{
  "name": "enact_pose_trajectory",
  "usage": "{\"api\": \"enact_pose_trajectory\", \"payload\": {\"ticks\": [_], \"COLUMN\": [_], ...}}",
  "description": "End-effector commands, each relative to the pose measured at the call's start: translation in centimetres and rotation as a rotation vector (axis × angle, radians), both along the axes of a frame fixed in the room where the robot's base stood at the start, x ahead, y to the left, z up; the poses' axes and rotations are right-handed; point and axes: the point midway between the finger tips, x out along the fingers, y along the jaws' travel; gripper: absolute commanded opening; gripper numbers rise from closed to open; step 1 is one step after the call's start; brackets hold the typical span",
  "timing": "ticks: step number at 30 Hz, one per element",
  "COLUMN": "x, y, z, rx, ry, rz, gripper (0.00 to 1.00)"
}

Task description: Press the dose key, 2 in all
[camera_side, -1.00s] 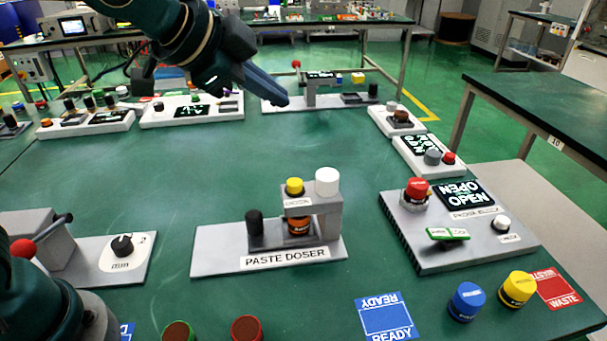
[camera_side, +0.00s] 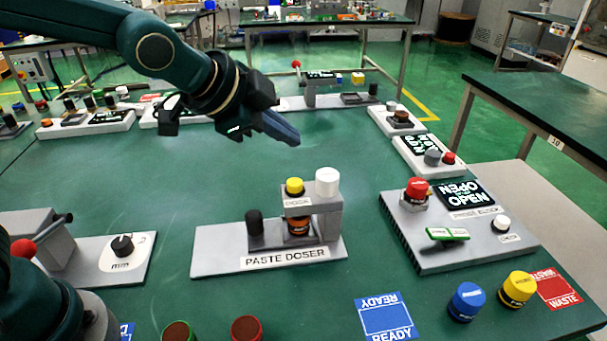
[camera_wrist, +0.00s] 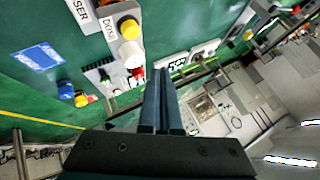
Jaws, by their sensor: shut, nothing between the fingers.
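The paste doser (camera_side: 205,255) stands on the green table in the middle of the side view. Its dose key is the yellow cap (camera_side: 294,186) on the grey bracket, with a white cylinder (camera_side: 327,182) to its right. An orange and black jar (camera_side: 299,226) sits under the bracket. In the wrist view the yellow key (camera_wrist: 129,29) shows at the top, beside the DOSE label. My gripper (camera_side: 293,140) is shut and empty, in the air above and behind the doser, apart from the key. In the wrist view its fingers (camera_wrist: 161,80) lie together.
A press block panel (camera_side: 455,250) with a red knob stands at the right. Blue (camera_side: 467,301) and yellow (camera_side: 517,289) jars stand at front right, near the READY (camera_side: 386,317) and WASTE mats. A dial unit (camera_side: 123,262) is at left.

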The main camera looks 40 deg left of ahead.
Motion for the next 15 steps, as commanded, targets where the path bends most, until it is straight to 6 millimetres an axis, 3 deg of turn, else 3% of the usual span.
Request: {"api": "enact_pose_trajectory", "payload": {"ticks": [6, 15], "x": [-0.1, 0.0], "y": [0.0, -0.1], "z": [-3.1, -5.0], "rx": [0.002, 0.000], "ry": [0.004, 0.001], "rz": [-0.001, -0.003], "gripper": [0.00, 0.00]}}
